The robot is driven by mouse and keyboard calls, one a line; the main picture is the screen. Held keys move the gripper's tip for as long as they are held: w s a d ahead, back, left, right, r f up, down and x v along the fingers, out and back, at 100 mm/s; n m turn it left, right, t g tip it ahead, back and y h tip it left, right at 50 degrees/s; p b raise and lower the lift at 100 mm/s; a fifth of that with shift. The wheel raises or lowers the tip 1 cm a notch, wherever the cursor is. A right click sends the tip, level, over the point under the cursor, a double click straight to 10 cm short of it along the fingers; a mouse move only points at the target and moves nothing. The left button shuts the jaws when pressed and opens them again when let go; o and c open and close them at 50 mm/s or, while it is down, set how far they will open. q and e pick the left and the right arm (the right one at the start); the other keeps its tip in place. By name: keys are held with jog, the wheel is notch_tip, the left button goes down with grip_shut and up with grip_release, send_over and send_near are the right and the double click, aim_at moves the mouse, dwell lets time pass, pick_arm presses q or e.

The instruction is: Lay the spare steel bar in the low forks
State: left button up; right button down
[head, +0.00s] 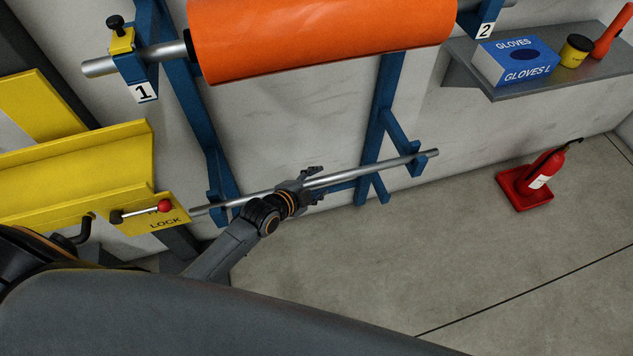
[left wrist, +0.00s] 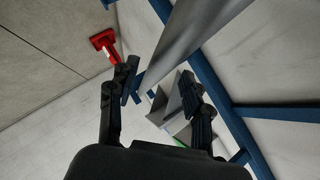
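The long steel bar (head: 355,173) lies across the two blue low forks, the left one (head: 217,203) and the right one (head: 416,163). Its right end sticks out past the right fork, and its left end reaches the yellow lock plate. My left gripper (head: 311,184) is at the middle of the bar and hides a short piece of it. In the left wrist view the bar (left wrist: 197,42) runs up between the spread fingers of my left gripper (left wrist: 158,82), with gaps showing beside it. I cannot tell whether a finger touches it. My right gripper is not in view.
An orange roll (head: 320,35) on its own bar hangs above, at the posts marked 1 and 2. A yellow lock plate with a red-knobbed lever (head: 163,206) stands left. A grey shelf (head: 545,85) holds a glove box.

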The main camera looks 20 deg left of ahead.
pick_arm(q)
jog(key=shift+s+f, duration=0.15)
jog(key=v, duration=1.2)
jog(key=shift+d, duration=0.1)
